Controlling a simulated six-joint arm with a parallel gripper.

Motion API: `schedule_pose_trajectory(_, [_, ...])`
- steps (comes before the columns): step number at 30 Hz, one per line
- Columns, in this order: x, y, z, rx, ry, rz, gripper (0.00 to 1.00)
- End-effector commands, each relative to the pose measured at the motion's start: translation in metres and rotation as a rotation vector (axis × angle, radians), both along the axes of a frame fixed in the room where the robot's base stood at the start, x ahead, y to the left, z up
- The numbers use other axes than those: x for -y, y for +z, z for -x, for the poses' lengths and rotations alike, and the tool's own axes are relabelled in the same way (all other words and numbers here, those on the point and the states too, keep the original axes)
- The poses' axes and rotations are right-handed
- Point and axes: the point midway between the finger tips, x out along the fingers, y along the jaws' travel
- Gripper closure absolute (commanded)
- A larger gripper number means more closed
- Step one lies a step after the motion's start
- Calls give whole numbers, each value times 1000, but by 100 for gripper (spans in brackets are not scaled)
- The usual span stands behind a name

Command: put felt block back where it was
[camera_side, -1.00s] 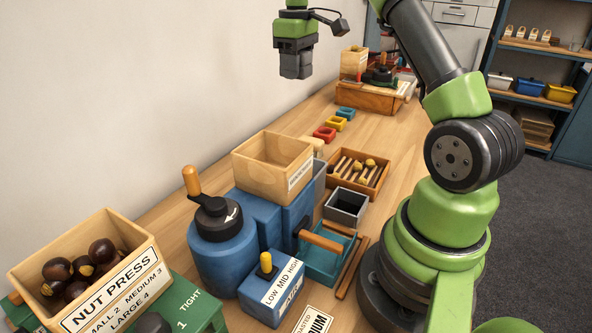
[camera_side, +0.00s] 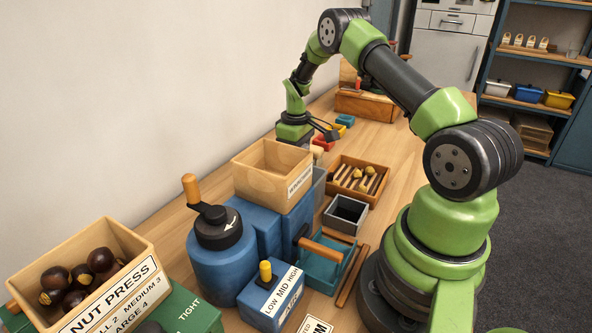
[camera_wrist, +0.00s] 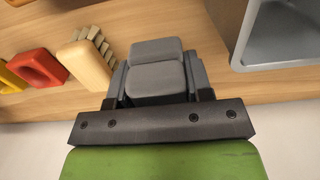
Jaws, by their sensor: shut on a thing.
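My gripper (camera_wrist: 155,88) is shut. Between its dark jaws in the wrist view is a light grey, soft-edged piece (camera_wrist: 155,50), which looks like the felt block; a seam runs across it, and I cannot clearly separate block from finger pads. In the side view my gripper (camera_side: 296,141) is low over the bench, behind the pale wooden box, and its fingertips and load are mostly hidden. I cannot tell whether the block touches the bench.
A wooden brush (camera_wrist: 88,62) lies just left of my gripper, with red (camera_wrist: 38,68) and yellow holders beyond. A grey bin (camera_wrist: 270,50) stands to its right. The wooden box (camera_side: 272,170) and compartment tray (camera_side: 357,200) are close by. Bare bench lies between brush and bin.

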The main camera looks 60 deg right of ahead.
Motion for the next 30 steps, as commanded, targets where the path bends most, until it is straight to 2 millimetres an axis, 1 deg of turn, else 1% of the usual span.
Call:
schedule_pose_trajectory(6, [0,-31,0,-2,-1,-1,94])
schedule_pose_trajectory(9, [0,-41,0,-1,-1,0,94])
schedule_pose_trajectory(21, [0,-46,0,0,-1,1,94])
schedule_pose_trajectory(22, [0,-47,0,0,-1,1,52])
schedule_pose_trajectory(23, [0,-46,0,0,-1,1,45])
schedule_pose_trajectory(24, [0,-46,0,0,-1,1,35])
schedule_pose_trajectory(25, [0,-46,0,0,-1,1,29])
schedule_pose_trajectory(30, [0,-46,0,0,0,1,28])
